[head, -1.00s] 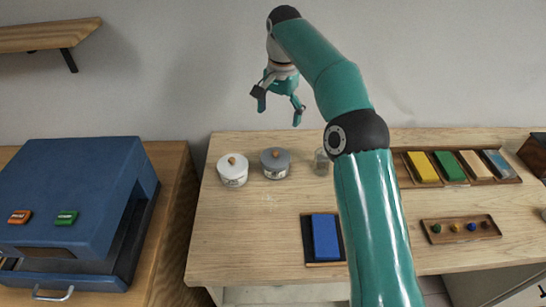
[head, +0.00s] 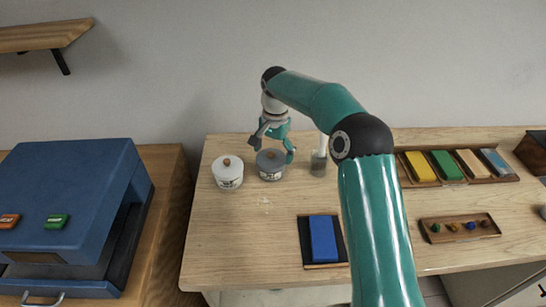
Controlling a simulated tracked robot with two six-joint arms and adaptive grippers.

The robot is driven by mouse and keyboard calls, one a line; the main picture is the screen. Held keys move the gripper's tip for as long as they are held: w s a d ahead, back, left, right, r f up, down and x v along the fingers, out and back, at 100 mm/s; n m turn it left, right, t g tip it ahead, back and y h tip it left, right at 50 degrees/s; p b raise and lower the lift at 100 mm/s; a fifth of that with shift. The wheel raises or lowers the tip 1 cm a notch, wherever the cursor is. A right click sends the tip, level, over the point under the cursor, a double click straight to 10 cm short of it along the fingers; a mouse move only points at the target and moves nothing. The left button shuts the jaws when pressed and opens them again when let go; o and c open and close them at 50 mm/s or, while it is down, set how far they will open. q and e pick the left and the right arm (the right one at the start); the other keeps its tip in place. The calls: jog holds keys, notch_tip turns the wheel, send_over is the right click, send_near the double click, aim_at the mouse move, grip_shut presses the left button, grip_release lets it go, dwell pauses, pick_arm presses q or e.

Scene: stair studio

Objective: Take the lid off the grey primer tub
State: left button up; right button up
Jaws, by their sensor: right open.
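The grey primer tub (head: 270,172) stands upright at the back of the wooden table. Its grey lid (head: 270,156) with a small round brown knob is on it. My right gripper (head: 273,149) is open, its fingers pointing down on either side of the lid around the knob; I cannot tell whether they touch it. A white tub (head: 228,178) with its own lid and brown knob stands just left of the grey one. My left gripper is not in view.
A glass jar (head: 318,164) stands close right of the grey tub. A blue block on a dark board (head: 323,240), a tray of coloured blocks (head: 455,166) and a small knob tray (head: 459,228) lie rightward. A blue machine (head: 72,210) stands left. The table's left front is clear.

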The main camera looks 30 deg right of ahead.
jog(key=shift+f, duration=0.1)
jog(key=shift+c, duration=0.2)
jog(key=shift+a, duration=0.1)
jog(key=c, duration=1.5)
jog(key=shift+s, duration=0.1)
